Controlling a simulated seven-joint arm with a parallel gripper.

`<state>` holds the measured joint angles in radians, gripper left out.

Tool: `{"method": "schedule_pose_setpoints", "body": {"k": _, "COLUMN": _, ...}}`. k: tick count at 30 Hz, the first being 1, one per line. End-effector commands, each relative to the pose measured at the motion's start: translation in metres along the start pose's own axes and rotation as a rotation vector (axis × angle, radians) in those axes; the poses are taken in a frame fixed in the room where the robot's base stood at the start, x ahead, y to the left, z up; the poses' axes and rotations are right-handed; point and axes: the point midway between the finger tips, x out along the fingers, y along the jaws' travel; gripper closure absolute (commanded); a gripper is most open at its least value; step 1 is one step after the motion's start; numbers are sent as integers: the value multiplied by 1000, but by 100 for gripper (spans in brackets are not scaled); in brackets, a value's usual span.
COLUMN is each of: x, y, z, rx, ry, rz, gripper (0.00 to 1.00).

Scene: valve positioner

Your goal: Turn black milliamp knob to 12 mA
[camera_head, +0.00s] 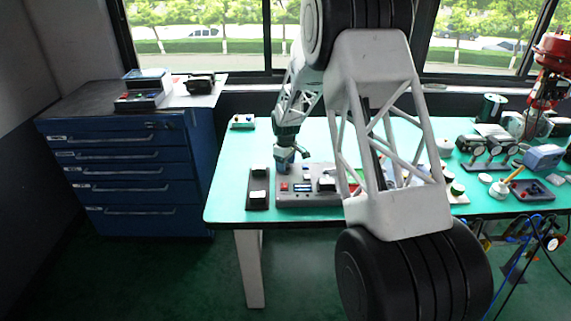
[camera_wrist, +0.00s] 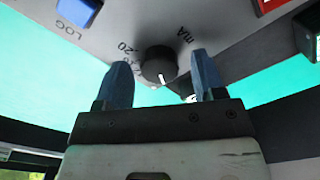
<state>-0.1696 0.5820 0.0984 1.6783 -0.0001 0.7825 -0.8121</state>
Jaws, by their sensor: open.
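The black milliamp knob (camera_wrist: 159,65) with a white pointer mark sits on the grey panel (camera_wrist: 205,25) in the wrist view. Printing near it reads "mA" and "20". My gripper (camera_wrist: 160,78) is open, its two blue fingers on either side of the knob's near side. I cannot tell whether they touch it. In the head view my gripper (camera_head: 285,163) is over the left part of the grey control box (camera_head: 310,201) on the green table. The knob is too small or hidden to make out there.
A blue button (camera_wrist: 80,10) and a red part (camera_wrist: 270,5) are on the panel. A small dark box (camera_head: 258,190) stands left of the control box on the table (camera_head: 225,200). Several instruments crowd the table's right side. A blue drawer cabinet (camera_head: 125,170) stands at left.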

Motion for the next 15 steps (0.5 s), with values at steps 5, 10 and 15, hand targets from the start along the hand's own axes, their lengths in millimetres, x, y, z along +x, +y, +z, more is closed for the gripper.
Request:
{"method": "schedule_pose_setpoints", "body": {"k": 5, "x": 0, "y": 0, "z": 0, "rx": 0, "ry": 0, "rz": 0, "gripper": 37}}
{"method": "schedule_pose_setpoints", "body": {"k": 10, "x": 0, "y": 0, "z": 0, "rx": 0, "ry": 0, "rz": 0, "gripper": 54}}
{"method": "schedule_pose_setpoints", "body": {"k": 15, "x": 0, "y": 0, "z": 0, "rx": 0, "ry": 0, "rz": 0, "gripper": 80}}
